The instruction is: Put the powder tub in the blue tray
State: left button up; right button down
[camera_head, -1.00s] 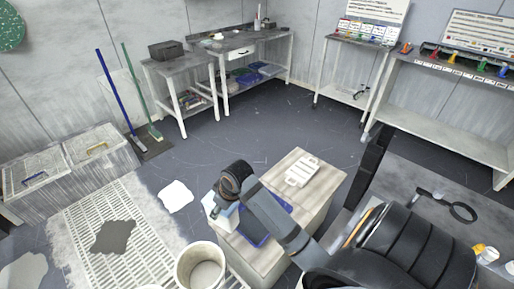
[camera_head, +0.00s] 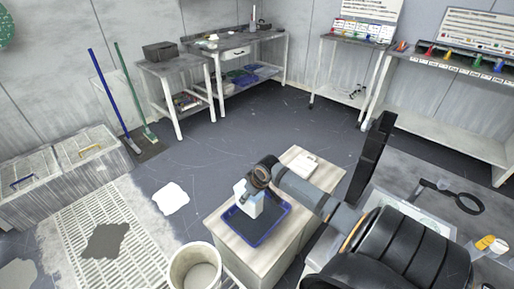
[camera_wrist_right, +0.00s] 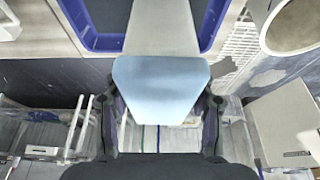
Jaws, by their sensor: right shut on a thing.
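The powder tub is a pale, white and light blue block (camera_head: 246,205), seen below my right gripper (camera_head: 257,181). In the right wrist view its light blue face (camera_wrist_right: 160,88) fills the space between my fingers. My right gripper is shut on it. The blue tray (camera_head: 282,224) lies on the light wooden top of a low cabinet. The tub is in front of the tray's left inside part in the head view; I cannot tell whether it touches the tray floor. The tray's blue rim (camera_wrist_right: 214,22) shows at the top of the wrist view. My left gripper is not in view.
A white bucket (camera_head: 195,268) stands on the floor left of the cabinet (camera_head: 240,262). A pale flat object (camera_head: 304,166) lies on the cabinet top behind the tray. A grey bench (camera_head: 420,165) is at the right. Open floor lies behind the cabinet.

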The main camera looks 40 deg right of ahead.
jog(key=shift+s+d+f, duration=0.25)
jog(key=shift+d+f, duration=0.25)
jog(key=shift+f, duration=0.25)
jog(key=shift+s+d+f, duration=0.2)
jog(key=shift+d+f, duration=0.3)
jog(key=shift+f, duration=0.2)
jog(key=f, duration=0.2)
jog(key=f+b, duration=0.1)
jog(key=f, duration=0.1)
jog(key=shift+s+d, duration=0.15)
jog(key=shift+d, duration=0.2)
jog(key=shift+r, duration=0.1)
jog(key=shift+c, duration=2.4)
grip_release()
